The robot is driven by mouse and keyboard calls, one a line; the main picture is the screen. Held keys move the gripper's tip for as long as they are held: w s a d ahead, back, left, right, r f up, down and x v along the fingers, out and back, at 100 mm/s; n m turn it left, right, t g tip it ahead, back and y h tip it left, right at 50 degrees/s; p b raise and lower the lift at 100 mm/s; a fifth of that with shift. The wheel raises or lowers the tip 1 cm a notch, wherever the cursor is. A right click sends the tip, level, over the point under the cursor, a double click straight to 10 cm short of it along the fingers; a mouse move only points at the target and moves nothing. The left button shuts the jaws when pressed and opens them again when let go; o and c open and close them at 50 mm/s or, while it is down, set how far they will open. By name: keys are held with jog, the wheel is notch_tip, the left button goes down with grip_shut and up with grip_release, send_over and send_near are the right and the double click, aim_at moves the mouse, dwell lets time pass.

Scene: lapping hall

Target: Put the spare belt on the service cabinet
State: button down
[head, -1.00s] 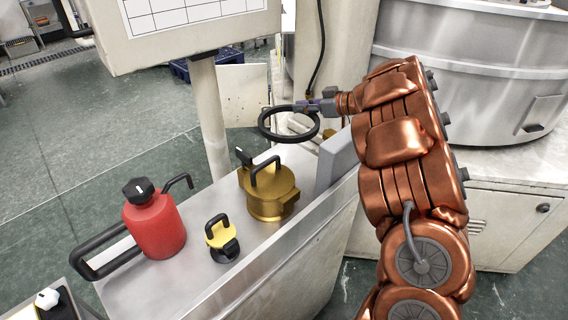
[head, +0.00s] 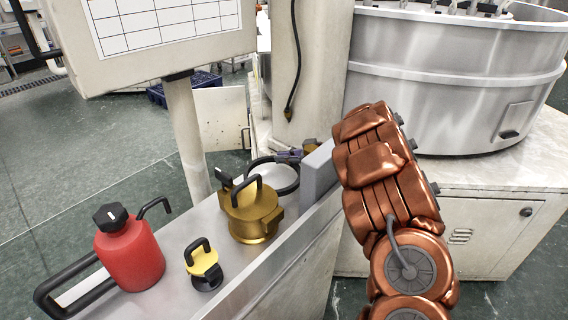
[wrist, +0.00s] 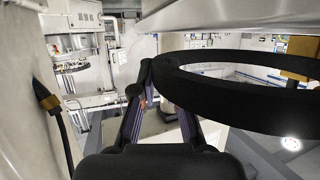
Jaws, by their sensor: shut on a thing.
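The spare belt, a black ring (head: 290,190), is over the far end of a steel-topped cabinet (head: 185,232), which looks like the service cabinet. My gripper (head: 290,157) is shut on the belt's far side. In the wrist view, the belt (wrist: 235,105) reaches out to the right from between my fingertips (wrist: 149,80). A brass-coloured can (head: 252,212) hides the belt's near left part in the head view. I cannot tell whether the belt touches the top. A grey upright panel (head: 319,172) hides part of my wrist.
A red can (head: 130,255) and a small yellow-and-black tool (head: 203,265) stand on the near part of the top. A post with a chart board (head: 170,30) rises on the left. A large steel drum (head: 450,80) stands at right.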

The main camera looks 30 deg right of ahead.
jog(key=shift+f, duration=0.95)
jog(key=shift+f, duration=0.15)
jog(key=c, duration=1.2)
grip_release()
jog(key=v, duration=1.2)
jog(key=shift+r, duration=0.25)
